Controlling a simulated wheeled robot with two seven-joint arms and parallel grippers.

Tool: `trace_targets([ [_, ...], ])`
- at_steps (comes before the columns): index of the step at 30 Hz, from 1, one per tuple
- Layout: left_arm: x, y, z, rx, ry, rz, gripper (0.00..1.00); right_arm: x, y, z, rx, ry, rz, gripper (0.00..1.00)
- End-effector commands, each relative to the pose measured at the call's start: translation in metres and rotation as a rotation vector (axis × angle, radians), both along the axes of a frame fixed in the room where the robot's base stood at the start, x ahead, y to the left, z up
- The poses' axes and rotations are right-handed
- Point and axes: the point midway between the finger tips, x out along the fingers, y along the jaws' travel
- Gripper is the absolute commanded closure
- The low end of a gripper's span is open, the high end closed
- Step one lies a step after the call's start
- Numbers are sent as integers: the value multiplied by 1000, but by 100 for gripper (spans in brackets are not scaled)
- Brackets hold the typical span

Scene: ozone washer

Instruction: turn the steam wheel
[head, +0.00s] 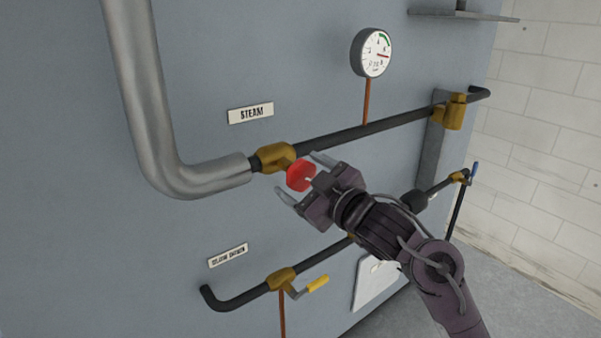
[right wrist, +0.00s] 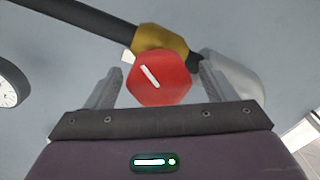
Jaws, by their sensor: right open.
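The steam wheel (head: 300,176) is a small red knob on a brass valve (head: 276,157) in the dark pipe, below the STEAM label (head: 251,113). My right gripper (head: 301,177) is open, with its fingers on either side of the wheel. In the right wrist view the red wheel (right wrist: 159,80), with a white bar mark tilted on its face, lies between the two grey fingers (right wrist: 160,88). Gaps show on both sides, so the fingers look apart from it. My left gripper is not in view.
A pressure gauge (head: 371,53) stands above the steam pipe. A thick silver pipe (head: 150,110) bends in from the left. A lower pipe carries a brass valve with a yellow handle (head: 317,284). A blue-handled valve (head: 473,170) is at the right. The grey panel is flat behind them.

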Motion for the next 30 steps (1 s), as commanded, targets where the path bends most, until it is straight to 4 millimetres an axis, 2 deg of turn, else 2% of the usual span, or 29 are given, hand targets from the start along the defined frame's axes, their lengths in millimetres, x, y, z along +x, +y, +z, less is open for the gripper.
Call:
trace_targets([
  [11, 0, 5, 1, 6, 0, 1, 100, 7, 5, 0, 0, 0, -1, 23],
  [21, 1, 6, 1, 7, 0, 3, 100, 7, 5, 0, 0, 0, -1, 67],
  [30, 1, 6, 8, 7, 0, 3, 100, 6, 5, 1, 30, 24, -1, 67],
])
